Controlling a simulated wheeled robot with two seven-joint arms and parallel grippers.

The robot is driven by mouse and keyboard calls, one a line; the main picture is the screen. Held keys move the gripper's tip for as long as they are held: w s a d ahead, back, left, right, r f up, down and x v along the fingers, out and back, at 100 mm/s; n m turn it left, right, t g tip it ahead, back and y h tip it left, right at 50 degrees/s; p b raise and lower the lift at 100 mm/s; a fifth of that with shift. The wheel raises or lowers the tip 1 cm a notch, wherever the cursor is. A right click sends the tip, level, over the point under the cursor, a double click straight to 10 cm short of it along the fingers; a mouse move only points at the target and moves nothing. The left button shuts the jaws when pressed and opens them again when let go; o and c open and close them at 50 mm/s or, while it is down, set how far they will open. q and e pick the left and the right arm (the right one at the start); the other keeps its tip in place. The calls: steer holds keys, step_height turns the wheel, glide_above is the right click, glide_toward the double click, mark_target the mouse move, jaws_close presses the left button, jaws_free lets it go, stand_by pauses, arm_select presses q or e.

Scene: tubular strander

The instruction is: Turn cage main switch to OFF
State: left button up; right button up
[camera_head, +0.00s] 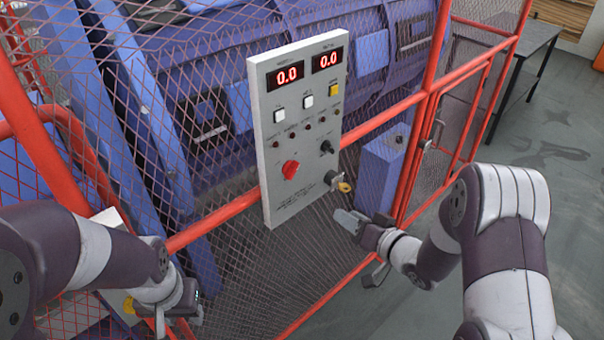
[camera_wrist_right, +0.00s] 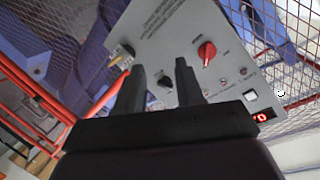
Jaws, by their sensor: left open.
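The grey control panel (camera_head: 268,205) hangs on the red mesh cage. It carries a red rotary knob (camera_head: 290,171), a black rotary knob (camera_head: 326,147), and a key-like switch with a yellow part (camera_head: 342,186) at the lower right. I cannot read which is the cage main switch. My right gripper (camera_head: 348,221) is below the key-like switch, apart from the panel. In the right wrist view its fingers (camera_wrist_right: 160,88) are spread and empty, with the black knob (camera_wrist_right: 163,80) showing between them and the red knob (camera_wrist_right: 207,52) to the right. My left gripper (camera_head: 178,316) is open at lower left.
The panel also has two red displays (camera_head: 307,69), white buttons (camera_head: 279,116), a yellow button (camera_head: 334,91) and several small lamps. A blue box (camera_head: 378,172) stands behind the mesh. A red-framed gate (camera_head: 440,130) and dark table (camera_head: 530,60) are at right; floor there is clear.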

mark_target(296, 171)
steer(key=a+r+t+y, duration=0.1)
steer(key=a+r+y, duration=0.2)
steer(key=r, duration=0.3)
steer(key=shift+m, duration=0.4)
steer(key=p+x, duration=0.3)
steer(key=x, duration=0.8)
steer(key=shift+r+p, duration=0.15)
steer(key=shift+p, duration=0.2)
steer(key=shift+w+a, duration=0.2)
steer(key=shift+w, duration=0.25)
jaws_close()
